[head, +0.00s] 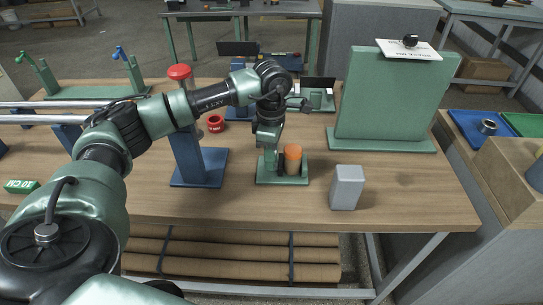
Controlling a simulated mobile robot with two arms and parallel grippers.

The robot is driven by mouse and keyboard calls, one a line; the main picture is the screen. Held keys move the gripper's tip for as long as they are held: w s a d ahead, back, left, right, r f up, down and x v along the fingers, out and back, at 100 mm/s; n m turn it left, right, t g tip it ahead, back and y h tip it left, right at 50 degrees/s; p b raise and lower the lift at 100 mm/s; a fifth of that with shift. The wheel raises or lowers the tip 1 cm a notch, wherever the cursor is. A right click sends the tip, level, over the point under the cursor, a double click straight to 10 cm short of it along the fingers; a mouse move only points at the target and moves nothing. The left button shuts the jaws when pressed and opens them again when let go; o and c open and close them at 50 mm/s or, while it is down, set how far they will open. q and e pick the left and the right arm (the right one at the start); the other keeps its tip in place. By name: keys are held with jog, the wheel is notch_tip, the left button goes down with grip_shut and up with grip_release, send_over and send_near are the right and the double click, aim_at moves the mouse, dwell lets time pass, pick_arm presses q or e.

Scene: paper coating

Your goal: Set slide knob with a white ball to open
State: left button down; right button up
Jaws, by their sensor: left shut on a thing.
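My left gripper (270,160) points down at a small green fixture (268,180) near the front middle of the table. The fixture has a flat base and stands just left of and beneath an orange-topped cylinder (293,158). The gripper is shut on a small part at the fixture's left side, which appears to be the slide knob. No white ball can be made out; the fingers hide that spot. My right gripper is not in view.
A grey block (347,187) stands right of the fixture. A blue stand with a red knob (179,72) is to the left, with a red ring (215,123) behind. A tall green panel (396,95) stands at the right.

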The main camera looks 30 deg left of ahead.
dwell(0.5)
pick_arm(q)
jog(key=shift+s+a+f+b, duration=0.1)
jog(key=shift+s+a+b, duration=0.15)
jog(key=shift+a, duration=0.2)
jog(key=shift+s+a, duration=0.15)
jog(key=shift+a, duration=0.2)
jog(key=c, duration=1.5)
grip_release()
jog(key=shift+r, duration=0.2)
notch_tip(320, 180, up, 8)
jog(key=shift+s+f+b, duration=0.1)
jog(key=shift+f+b, duration=0.05)
jog(key=shift+b, duration=0.35)
